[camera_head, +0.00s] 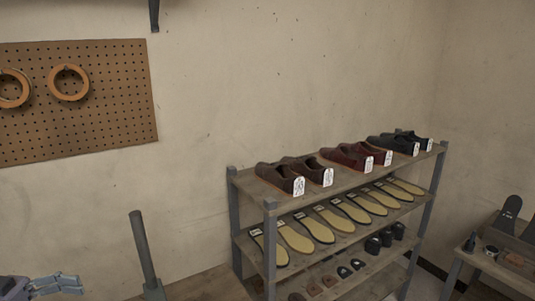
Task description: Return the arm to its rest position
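My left gripper (62,285) shows at the bottom left corner, with its pale blue-grey fingers pointing right. The lower edge of the picture cuts off part of it. I see nothing clearly held in it, and I cannot tell whether its fingers are apart or together. My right gripper and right arm are not in view.
A grey upright post (144,250) stands just right of my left gripper. A grey shelf rack (238,203) holds shoes and soles along the wall. A small table (497,268) stands at the right. A pegboard (110,110) with orange rings hangs at the left.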

